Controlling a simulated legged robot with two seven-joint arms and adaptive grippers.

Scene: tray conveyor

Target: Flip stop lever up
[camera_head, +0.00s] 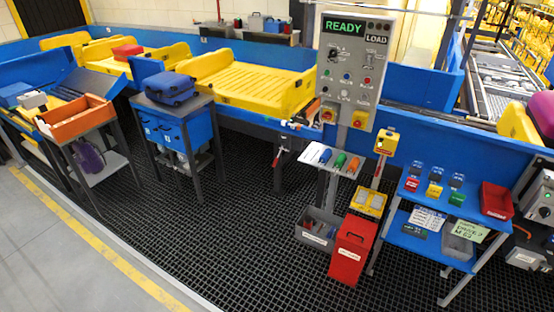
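A grey control panel (349,75) stands on a post right of centre, with a green "READY" sign, a "LOAD" label, several coloured buttons and two red-and-yellow knobs at its lower corners. A small switch (371,63) sits below the "LOAD" label. A dark lever-like part with a red tip (281,152) hangs at the blue conveyor's side, left of the panel. I cannot tell which of these is the stop lever, nor whether it is up or down. Neither of my grippers is in view.
Yellow trays (245,82) sit on the blue conveyor. A blue cart (178,128) with a blue case stands before it. A red bin (352,251) and a blue shelf table (447,205) stand at right. Black grating floor (230,235) is clear in the middle.

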